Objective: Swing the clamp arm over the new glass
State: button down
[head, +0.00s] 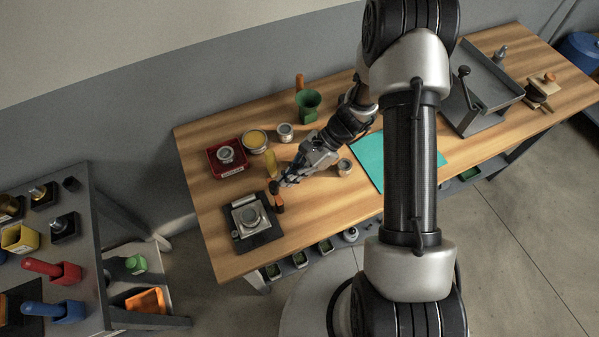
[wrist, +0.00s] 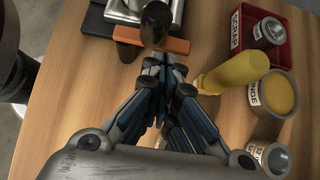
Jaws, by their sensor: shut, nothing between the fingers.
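The clamp fixture is a black base (head: 263,238) with a silver plate (head: 236,217) and a round glass piece (head: 251,216) on it. An orange clamp arm (head: 280,207) with a dark knob (head: 274,187) sits at the fixture's right side, off the glass. In the wrist view the orange arm (wrist: 178,46) and knob (wrist: 155,25) lie just beyond my fingertips, and the plate (wrist: 122,12) is cut off at the top. My gripper (head: 281,184) is shut and empty, close beside the knob; its fingertips (wrist: 164,62) seem near the arm, but I cannot tell whether they touch.
Beyond are a red scrap tray (head: 214,169) with a tin, a yellow-topped tin (head: 255,140) and a small tin (head: 344,167). A teal mat (head: 372,160) lies right.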

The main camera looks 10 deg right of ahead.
jog(key=shift+w+a+n+g, duration=0.25)
jog(key=shift+a+n+g, duration=0.25)
jog(key=shift+n, duration=0.2)
dwell(0.5)
jog(key=shift+w+a+n+g+h+p, duration=0.15)
jog(key=shift+a+n+g+h, duration=0.3)
jog(key=shift+n, duration=0.3)
jog(key=shift+w+a+n+g+h+p, duration=0.15)
jog(key=shift+a+n+g+h, duration=0.2)
jog(key=shift+n+g, duration=0.3)
jog(key=shift+a, duration=0.9)
